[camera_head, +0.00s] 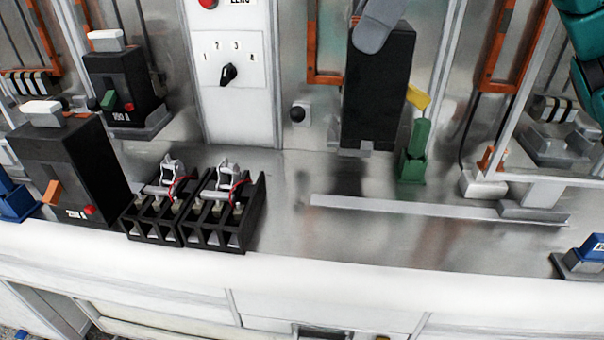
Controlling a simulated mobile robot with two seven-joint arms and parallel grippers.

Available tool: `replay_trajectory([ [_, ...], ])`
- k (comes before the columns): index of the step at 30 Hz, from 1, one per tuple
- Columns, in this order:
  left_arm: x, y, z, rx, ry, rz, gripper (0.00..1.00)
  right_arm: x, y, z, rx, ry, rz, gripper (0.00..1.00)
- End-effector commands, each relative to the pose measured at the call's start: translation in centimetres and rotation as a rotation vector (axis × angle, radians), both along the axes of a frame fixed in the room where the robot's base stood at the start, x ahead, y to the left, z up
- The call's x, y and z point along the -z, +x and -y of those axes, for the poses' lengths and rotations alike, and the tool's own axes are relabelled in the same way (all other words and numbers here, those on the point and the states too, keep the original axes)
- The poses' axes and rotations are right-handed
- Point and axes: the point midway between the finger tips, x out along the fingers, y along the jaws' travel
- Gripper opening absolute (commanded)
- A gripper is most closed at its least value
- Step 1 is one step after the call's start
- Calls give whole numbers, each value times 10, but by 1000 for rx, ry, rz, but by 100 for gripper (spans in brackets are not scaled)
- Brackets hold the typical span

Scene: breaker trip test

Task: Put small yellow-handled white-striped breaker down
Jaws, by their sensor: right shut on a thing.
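A black breaker (378,95) with a yellow handle (418,97) on its right side is held in the upper middle of the head view. It is roughly upright, and its lower end looks raised above the bench, with a dark shadow beneath. I cannot make out a white stripe on the side facing me. My right gripper (378,24) is shut on the breaker's top; only a grey fingertip part shows. My left gripper is not in view.
Two black sockets (245,235) with wired clips stand left of centre. Two black breakers stand further left: a larger one (85,165) and a smaller one (118,75). A green block (413,165) stands right of the held breaker. A grey strip (400,205) crosses the bench (300,228); the bench in front is clear.

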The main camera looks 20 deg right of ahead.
Motion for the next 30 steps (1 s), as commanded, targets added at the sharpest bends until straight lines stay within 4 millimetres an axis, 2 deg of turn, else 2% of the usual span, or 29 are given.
replay_trajectory([
  [5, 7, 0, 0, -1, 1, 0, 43, 30, -1, 1, 3, -2, -4, 0],
  [15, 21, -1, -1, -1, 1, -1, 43, 116, -1, 1, 4, -1, -4, 0],
  [18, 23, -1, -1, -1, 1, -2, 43, 136, 0, 1, 5, -1, -3, 0],
  [21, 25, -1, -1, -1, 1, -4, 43, 149, 0, 1, 4, 1, 1, 0],
  [26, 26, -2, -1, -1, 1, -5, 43, 159, 0, 0, 4, 1, 0, 0],
  [30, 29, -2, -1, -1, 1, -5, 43, 179, 0, 1, 5, 0, -2, 0],
])
